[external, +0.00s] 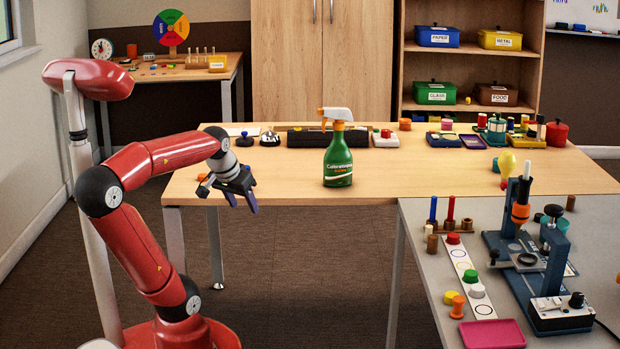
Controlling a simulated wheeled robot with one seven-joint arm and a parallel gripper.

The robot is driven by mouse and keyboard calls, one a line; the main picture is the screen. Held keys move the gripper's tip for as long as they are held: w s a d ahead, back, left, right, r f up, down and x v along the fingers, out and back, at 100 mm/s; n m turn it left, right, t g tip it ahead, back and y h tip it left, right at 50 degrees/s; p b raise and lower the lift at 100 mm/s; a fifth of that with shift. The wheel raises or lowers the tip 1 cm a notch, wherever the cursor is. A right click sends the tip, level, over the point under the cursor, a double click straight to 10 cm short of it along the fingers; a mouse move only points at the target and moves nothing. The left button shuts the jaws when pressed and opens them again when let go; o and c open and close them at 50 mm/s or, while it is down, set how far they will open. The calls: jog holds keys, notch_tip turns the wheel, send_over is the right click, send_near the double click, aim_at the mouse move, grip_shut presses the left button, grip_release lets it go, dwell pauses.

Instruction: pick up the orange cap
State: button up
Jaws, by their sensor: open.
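An orange cap-like piece (457,307) stands on the grey table at the lower right, just left of a white strip with printed circles (485,311). It has a narrow, spool-like shape. A yellow cap (451,297) lies right behind it. A red cap (453,238), a green cap (470,276) and a white cap (477,291) sit on or beside the strip. My gripper (243,203) is open and empty, pointing down near the left front part of the wooden table, far left of the orange piece.
A blue press-like device (550,255) and a pink tray (492,334) flank the strip. Several small items line the wooden table's back.

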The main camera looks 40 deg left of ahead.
aim_at(203, 175)
jog(key=w+a+r+n, duration=0.1)
jog(key=a, duration=0.2)
jog(key=w+a+r+n, duration=0.1)
jog(key=a+r, duration=0.1)
jog(key=a, duration=0.2)
jog(key=w+a+r+n+g+y, duration=0.1)
jog(key=a, duration=0.3)
jog(key=shift+w+r+b, duration=0.2)
jog(key=shift+w+b, duration=0.1)
jog(key=shift+w, duration=0.1)
jog(key=a+r+n+g+y, duration=0.1)
jog(key=a+r+n, duration=0.2)
jog(key=a, duration=0.9)
jog(key=x, duration=0.5)
jog(key=b+x, duration=0.1)
jog(key=x, duration=0.1)
jog(key=shift+s+d+f, duration=0.2)
jog(key=shift+s+f, duration=0.05)
jog(key=shift+f, duration=0.05)
jog(key=shift+c, duration=0.4)
jog(key=c, duration=1)
